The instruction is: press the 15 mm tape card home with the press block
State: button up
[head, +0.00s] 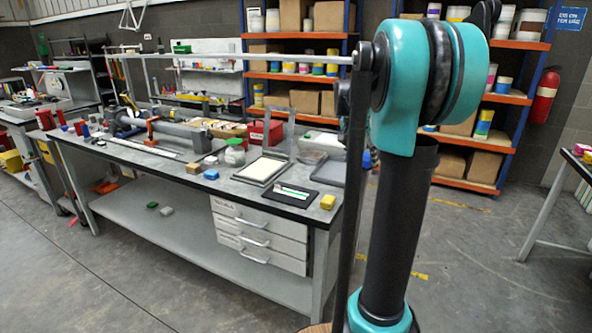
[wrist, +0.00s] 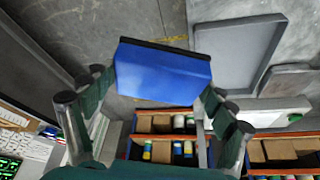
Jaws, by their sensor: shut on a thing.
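In the wrist view my gripper (wrist: 157,86) is shut on a blue block with a dark edge (wrist: 162,73), which looks like the press block. The block sits between the two fingers and appears clear of any surface. My gripper does not show in the head view. In the head view a black plate (head: 300,200) with a white and green strip (head: 293,191) lies near the bench's front right corner. I cannot make out which part is the 15 mm tape card, or whether it is seated.
The workbench (head: 170,172) carries a white-topped frame (head: 262,171), a small blue block (head: 211,174), a yellow block (head: 327,202) and a lidded jar (head: 235,152). A grey tray (wrist: 240,55) shows in the wrist view. Shelving (head: 482,172) stands behind; open floor lies right of the bench.

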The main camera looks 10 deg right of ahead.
aim_at(297, 193)
jog(key=w+a+f+n, duration=0.1)
jog(key=a, duration=0.6)
jog(key=a+f+n+t, duration=0.1)
jog(key=a+f+n, duration=0.1)
jog(key=a, duration=0.6)
jog(key=w+a+f+n+y, duration=0.1)
jog(key=a+f+n, duration=0.1)
jog(key=a, duration=0.5)
jog(key=shift+w+a+f, duration=0.15)
jog(key=shift+w+a, duration=0.1)
jog(key=shift+w, duration=0.05)
jog(key=shift+t, duration=0.3)
jog(key=shift+f, duration=2.55)
jog(key=shift+f, duration=0.7)
notch_tip(297, 193, up, 7)
